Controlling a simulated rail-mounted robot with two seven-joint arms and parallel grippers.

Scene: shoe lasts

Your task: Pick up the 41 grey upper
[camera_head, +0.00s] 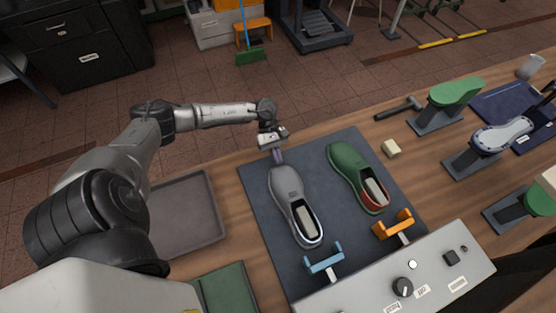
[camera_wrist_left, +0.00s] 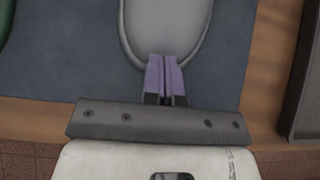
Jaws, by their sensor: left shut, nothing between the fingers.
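The grey upper (camera_head: 288,190) lies on a dark mat (camera_head: 262,212) on the bench, toe toward the far side, with a pale insert in its opening. I cannot read a size on it. My left gripper (camera_head: 277,157) is at the toe end of the grey upper, its purple fingers shut together with nothing between them. In the left wrist view the shut fingers (camera_wrist_left: 164,77) overlap the rounded toe of the grey upper (camera_wrist_left: 165,25); I cannot tell if they touch it. My right gripper is not in view.
A green upper (camera_head: 346,164) lies to the right on the same mat. A blue bracket (camera_head: 324,261) and an orange bracket (camera_head: 394,226) stand at the near edge, by a control panel (camera_head: 440,268). An empty grey tray (camera_head: 212,196) lies left. Lasts on stands and a hammer (camera_head: 399,108) are right.

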